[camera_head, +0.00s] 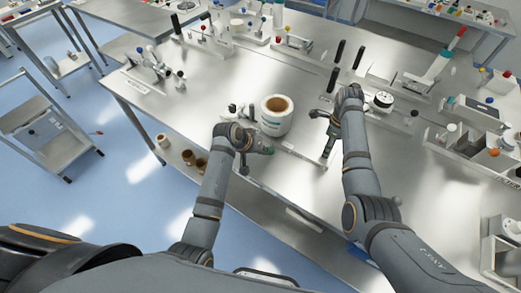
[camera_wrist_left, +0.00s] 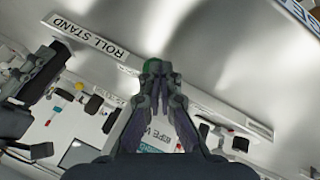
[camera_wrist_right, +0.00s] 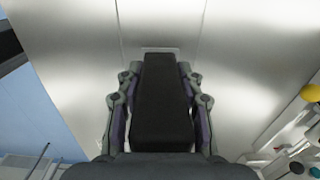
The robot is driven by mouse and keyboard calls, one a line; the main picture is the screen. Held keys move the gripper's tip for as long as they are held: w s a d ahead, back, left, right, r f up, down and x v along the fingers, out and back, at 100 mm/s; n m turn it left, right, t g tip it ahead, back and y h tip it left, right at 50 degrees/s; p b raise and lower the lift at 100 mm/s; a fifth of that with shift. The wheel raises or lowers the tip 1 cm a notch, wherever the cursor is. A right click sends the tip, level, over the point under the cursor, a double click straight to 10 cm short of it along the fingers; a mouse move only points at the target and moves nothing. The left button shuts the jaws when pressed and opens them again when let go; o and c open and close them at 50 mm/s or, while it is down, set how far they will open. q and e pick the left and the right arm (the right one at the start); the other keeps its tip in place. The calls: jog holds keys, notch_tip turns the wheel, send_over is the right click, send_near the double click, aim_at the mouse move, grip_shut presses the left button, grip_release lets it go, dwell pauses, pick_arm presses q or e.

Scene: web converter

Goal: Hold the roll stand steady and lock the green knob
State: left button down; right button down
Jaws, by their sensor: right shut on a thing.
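A white roll with a brown core (camera_head: 276,105) stands upright on the steel table. A "ROLL STAND" label (camera_wrist_left: 88,35) shows in the left wrist view. The green knob (camera_wrist_left: 155,67) shows just beyond my left fingertips and is mostly hidden by them. My left gripper (camera_head: 266,150) is low in front of the roll; its fingertips (camera_wrist_left: 156,72) are close together at the knob, and I cannot tell if they grip it. My right gripper (camera_wrist_right: 160,85), right of the roll in the head view, is shut on a black bar-shaped handle (camera_wrist_right: 160,105).
Black upright posts (camera_head: 340,51) stand behind my right gripper. A bin with small parts (camera_head: 445,135) is at the right. Brown cores (camera_head: 188,157) sit on a lower shelf at the left. A grey cart (camera_head: 45,125) stands apart on the blue floor.

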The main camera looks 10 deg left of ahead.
pick_arm(q)
jog(key=shift+s+f, duration=0.1)
jog(key=shift+f, duration=0.05)
dwell(0.3)
jog(key=shift+s+a, duration=0.1)
jog(key=shift+a, duration=0.3)
jog(key=a, duration=0.1)
jog(key=s+a+r, duration=0.1)
jog(key=a, duration=0.1)
jog(key=shift+s+a, duration=0.1)
jog(key=shift+s, duration=0.1)
jog(key=d+v, duration=0.1)
jog(key=v, duration=0.9)
jog(key=shift+s, duration=0.25)
